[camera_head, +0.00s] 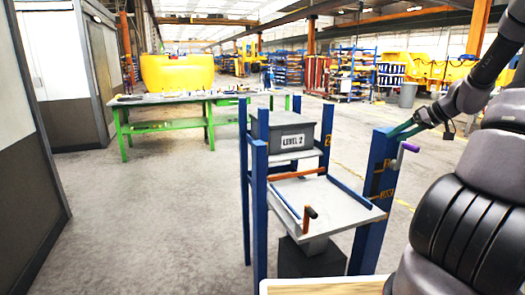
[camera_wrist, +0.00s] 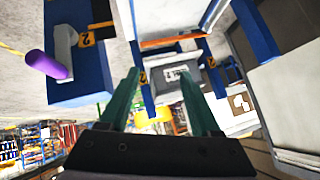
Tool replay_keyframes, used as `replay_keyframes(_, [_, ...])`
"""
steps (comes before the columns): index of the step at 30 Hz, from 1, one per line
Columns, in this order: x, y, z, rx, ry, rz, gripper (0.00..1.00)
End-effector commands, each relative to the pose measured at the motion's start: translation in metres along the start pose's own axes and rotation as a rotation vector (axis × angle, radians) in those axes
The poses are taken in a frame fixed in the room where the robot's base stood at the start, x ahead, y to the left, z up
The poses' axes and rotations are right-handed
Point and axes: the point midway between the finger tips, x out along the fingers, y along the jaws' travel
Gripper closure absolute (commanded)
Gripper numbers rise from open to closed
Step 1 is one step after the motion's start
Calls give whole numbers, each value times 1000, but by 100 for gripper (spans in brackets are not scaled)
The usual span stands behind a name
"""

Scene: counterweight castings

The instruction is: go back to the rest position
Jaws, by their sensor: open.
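My gripper (camera_wrist: 162,85) shows in the wrist view as two green fingers set apart, with nothing between them. In the head view my gripper (camera_head: 405,130) is at the right, beside the top of the right front blue post (camera_head: 377,190). A purple-handled crank (camera_head: 405,152) sticks out from that post close below the fingers. The purple handle (camera_wrist: 46,66) also shows at the upper left of the wrist view. I cannot tell whether the fingers touch the post or crank.
A blue-posted frame holds a grey shelf (camera_head: 335,212) with an orange bar and orange-handled lever. A grey block labelled LEVEL 2 (camera_head: 297,129) stands behind it. A wooden surface (camera_head: 325,287) is at the bottom. A green workbench (camera_head: 165,128) stands farther back. The floor at left is clear.

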Motion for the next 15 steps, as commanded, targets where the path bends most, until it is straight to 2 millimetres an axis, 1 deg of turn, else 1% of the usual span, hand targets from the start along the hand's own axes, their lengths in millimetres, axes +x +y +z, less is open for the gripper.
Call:
replay_keyframes(1, [0, -32, -6, -1, -57, 13, 36])
replay_keyframes(2, [0, -47, -6, 10, -88, 23, 36])
replay_keyframes(3, [-2, -67, -7, 23, -124, 39, 36])
replay_keyframes(5, [-7, -97, -7, 46, -170, 69, 36])
replay_keyframes(6, [-11, -116, -7, 60, -194, 92, 36])
replay_keyframes(8, [-19, -144, -5, 84, -224, 129, 36])
replay_keyframes(9, [-25, -163, -3, 99, -238, 154, 36])
replay_keyframes(11, [-36, -190, 0, 126, -248, 193, 36])
replay_keyframes(12, [-43, -207, 3, 143, -251, 217, 36])
replay_keyframes(15, [-64, -247, 13, 193, -238, 276, 36])
